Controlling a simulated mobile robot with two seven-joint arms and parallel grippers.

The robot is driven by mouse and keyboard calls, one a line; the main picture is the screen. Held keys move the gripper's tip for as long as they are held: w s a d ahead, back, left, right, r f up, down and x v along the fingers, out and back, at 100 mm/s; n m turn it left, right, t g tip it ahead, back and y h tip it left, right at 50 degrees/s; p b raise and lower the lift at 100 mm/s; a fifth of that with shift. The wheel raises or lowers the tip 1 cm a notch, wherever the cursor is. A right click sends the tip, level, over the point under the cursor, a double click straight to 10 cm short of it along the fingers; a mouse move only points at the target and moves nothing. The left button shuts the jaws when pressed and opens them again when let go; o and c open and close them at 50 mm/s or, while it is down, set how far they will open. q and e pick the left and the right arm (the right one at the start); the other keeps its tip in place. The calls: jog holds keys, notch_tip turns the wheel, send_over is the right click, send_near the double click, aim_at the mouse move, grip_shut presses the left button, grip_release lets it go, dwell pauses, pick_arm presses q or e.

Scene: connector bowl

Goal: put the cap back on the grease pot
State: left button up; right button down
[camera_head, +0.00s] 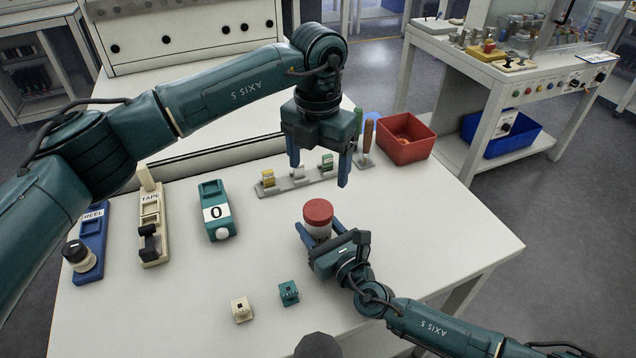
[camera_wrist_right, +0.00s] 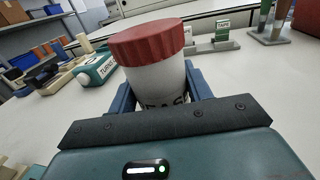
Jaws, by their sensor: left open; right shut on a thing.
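The grease pot (camera_head: 318,231) is white, with partly hidden dark lettering on its side in the right wrist view (camera_wrist_right: 160,87). A red ribbed cap (camera_head: 318,211) sits on top of it; the cap looks slightly tilted in the right wrist view (camera_wrist_right: 148,42), and I cannot tell whether it is tightened. My right gripper (camera_head: 325,238) is shut around the pot's body, a blue finger on each side, and holds it upright at the table. My left gripper (camera_head: 319,174) is open and empty, pointing down above and behind the pot, clear of the cap.
A red bin (camera_head: 407,137) stands at the back right beside upright tools (camera_head: 368,142). A teal device (camera_head: 215,211), TAPE unit (camera_head: 151,221) and REEL unit (camera_head: 92,240) are left. Two small blocks (camera_head: 289,292) lie in front.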

pick_arm(q)
jog(key=shift+r, duration=0.8)
pick_arm(e)
jog(key=c, duration=0.6)
grip_release()
jog(key=shift+o, duration=0.2)
pick_arm(q)
jog(key=shift+f+b, duration=0.6)
pick_arm(e)
jog(key=v, duration=1.3)
jog(key=shift+d, duration=0.1)
jog(key=shift+f, duration=0.1)
